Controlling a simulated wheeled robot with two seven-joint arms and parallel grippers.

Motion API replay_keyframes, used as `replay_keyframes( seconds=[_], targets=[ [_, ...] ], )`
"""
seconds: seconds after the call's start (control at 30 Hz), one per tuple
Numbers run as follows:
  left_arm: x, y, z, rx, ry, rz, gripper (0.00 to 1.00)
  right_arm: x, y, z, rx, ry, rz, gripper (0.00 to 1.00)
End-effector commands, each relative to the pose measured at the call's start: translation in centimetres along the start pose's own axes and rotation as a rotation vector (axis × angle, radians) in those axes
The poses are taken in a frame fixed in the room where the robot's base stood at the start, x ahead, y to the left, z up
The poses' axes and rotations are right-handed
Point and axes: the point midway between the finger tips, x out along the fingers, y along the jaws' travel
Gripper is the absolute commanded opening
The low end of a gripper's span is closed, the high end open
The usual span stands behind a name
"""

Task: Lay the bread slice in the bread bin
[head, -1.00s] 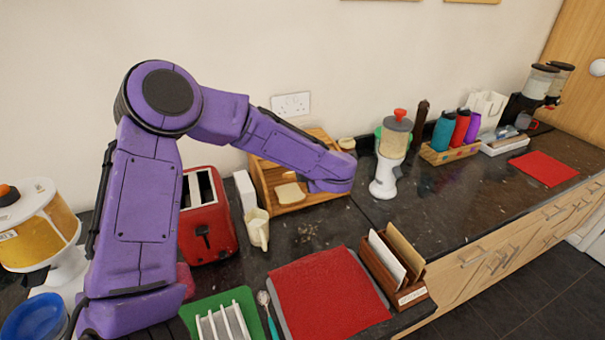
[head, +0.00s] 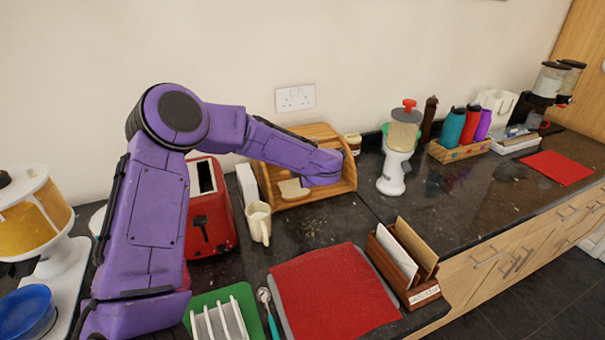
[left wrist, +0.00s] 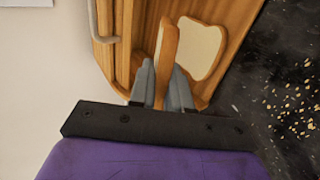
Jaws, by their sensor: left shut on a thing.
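The wooden bread bin (head: 345,173) stands against the wall, its front open. It also shows in the left wrist view (left wrist: 232,12). My left gripper (left wrist: 163,85) is at the bin's opening, shut on a bread slice (left wrist: 166,48) that is seen edge-on between the fingers. I cannot tell whether this slice touches the bin. A second, pale slice (left wrist: 202,47) lies flat in the bin beside the held one; it shows in the head view too (head: 293,189). In the head view my left forearm hides the fingers and the held slice. My right gripper is not in view.
A red toaster (head: 212,215), a white block (head: 247,185) and a cream jug (head: 259,222) stand left of the bin. A white dispenser (head: 394,175) stands to its right. Crumbs (left wrist: 292,100) lie on the dark counter before the bin. A red mat (head: 335,292) lies nearer.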

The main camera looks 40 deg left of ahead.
Motion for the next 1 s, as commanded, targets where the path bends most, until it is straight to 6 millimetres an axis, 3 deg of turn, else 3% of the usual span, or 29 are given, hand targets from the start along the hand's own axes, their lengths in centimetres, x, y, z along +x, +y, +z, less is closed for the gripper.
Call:
replay_keyframes(
  seconds=[0.6,1.0],
  targets=[
    [5.8,-1.0,0.0,0.001,0.000,0.000,0.00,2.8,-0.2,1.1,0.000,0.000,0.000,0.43],
    [6.7,-1.0,0.0,0.001,0.000,0.000,0.00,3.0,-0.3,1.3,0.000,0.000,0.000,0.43]
  ],
)
